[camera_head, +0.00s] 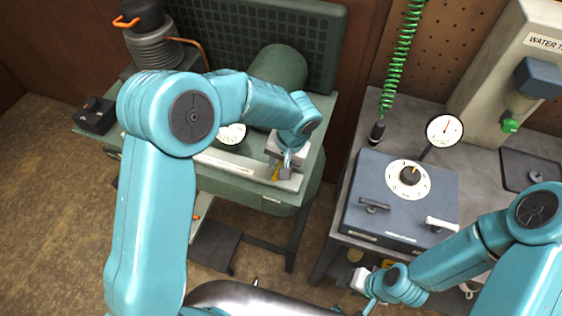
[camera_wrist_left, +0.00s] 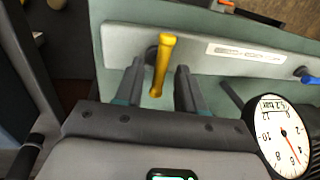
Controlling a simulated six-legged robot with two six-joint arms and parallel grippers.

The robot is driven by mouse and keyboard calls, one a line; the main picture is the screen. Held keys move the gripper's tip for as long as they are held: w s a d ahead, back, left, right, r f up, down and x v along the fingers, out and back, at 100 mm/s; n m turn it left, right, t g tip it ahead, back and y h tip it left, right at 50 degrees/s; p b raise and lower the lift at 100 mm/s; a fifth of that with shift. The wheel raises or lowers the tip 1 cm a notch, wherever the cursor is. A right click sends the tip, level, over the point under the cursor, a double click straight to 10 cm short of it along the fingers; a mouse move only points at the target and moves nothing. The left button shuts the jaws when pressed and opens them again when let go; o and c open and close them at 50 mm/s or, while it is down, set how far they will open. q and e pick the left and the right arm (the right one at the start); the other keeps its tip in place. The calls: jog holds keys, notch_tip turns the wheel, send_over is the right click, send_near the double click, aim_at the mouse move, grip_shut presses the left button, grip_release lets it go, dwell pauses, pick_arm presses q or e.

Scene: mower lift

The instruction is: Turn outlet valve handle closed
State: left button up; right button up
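The yellow valve handle (camera_wrist_left: 163,62) hangs from a dark pivot on a pale panel (camera_wrist_left: 125,40). In the left wrist view it stands almost upright, crosswise to the panel's length. My left gripper (camera_wrist_left: 158,85) is open, with one finger on each side of the handle and gaps visible on both sides. In the head view my left gripper (camera_head: 282,172) is at the right end of the panel, and the yellow handle (camera_head: 275,173) is partly hidden by it. My right gripper (camera_head: 366,290) is low in the head view, away from the valve; its finger opening is unclear.
A round gauge (camera_wrist_left: 285,135) and a blue handle (camera_wrist_left: 308,76) are right of the yellow handle in the wrist view. A green tank (camera_head: 277,68) stands behind the panel. A grey box with a dial (camera_head: 409,178) sits on the separate bench at right.

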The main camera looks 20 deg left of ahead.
pick_arm(q)
jog(key=shift+f, duration=0.2)
jog(key=shift+r, duration=0.1)
grip_shut()
